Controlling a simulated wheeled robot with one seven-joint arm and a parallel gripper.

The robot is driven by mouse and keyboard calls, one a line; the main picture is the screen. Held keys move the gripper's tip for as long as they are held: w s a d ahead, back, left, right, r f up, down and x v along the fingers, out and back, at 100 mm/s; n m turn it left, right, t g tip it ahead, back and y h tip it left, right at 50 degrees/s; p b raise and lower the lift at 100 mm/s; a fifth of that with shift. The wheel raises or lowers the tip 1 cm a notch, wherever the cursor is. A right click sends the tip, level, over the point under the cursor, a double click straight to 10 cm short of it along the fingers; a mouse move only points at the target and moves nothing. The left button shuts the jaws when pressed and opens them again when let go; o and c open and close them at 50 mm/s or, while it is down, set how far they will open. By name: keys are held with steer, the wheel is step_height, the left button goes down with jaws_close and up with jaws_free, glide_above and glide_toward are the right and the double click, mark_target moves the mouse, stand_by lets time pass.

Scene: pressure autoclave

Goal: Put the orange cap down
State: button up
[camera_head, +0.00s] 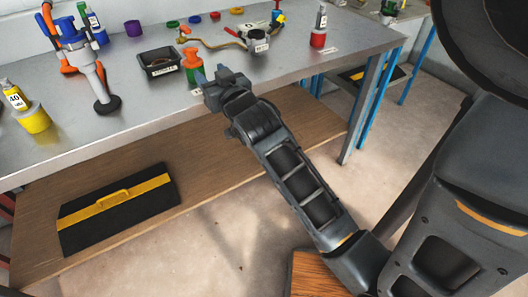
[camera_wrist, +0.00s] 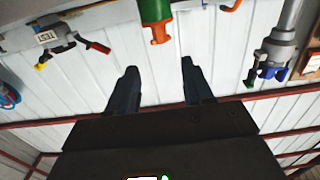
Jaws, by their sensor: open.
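The orange cap (camera_head: 190,54) sits upright on top of the green container (camera_head: 193,72) on the grey bench. In the wrist view the orange cap (camera_wrist: 160,33) shows at the top middle, against the green container (camera_wrist: 155,10). My gripper (camera_head: 211,73) is close to the container on its near right side. In the wrist view my gripper (camera_wrist: 159,66) is open, with nothing between its fingers. The cap lies beyond the gap between the fingertips, apart from both. The container's lower part is partly hidden in the head view.
A black tray (camera_head: 160,73) stands left of the container. A clamp stand (camera_head: 103,104) and a yellow container (camera_head: 35,121) are further left. A gauge device (camera_head: 257,39) and a red-based bottle (camera_head: 318,38) stand to the right. The bench front is largely clear.

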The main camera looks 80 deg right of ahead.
steer(key=s+a+f+n+t+y, duration=0.1)
steer(key=s+a+f+n+y, duration=0.15)
steer(key=a, duration=0.45)
steer(key=s+a+f+n+t+y, duration=0.1)
steer(key=a+f+y, duration=0.15)
steer(key=a, duration=0.45)
steer(key=s+a+f+n+t+y, duration=0.1)
steer(key=s+a+f+n+y, duration=0.15)
steer(key=a, duration=0.45)
steer(key=s+a+r+n+y, duration=0.2)
steer(key=s+a+n+y, duration=0.2)
steer(key=s+a, duration=0.9)
steer(key=shift+s+r+y, duration=0.2)
steer(key=shift+s+y, duration=0.55)
steer(key=shift+y, duration=0.4)
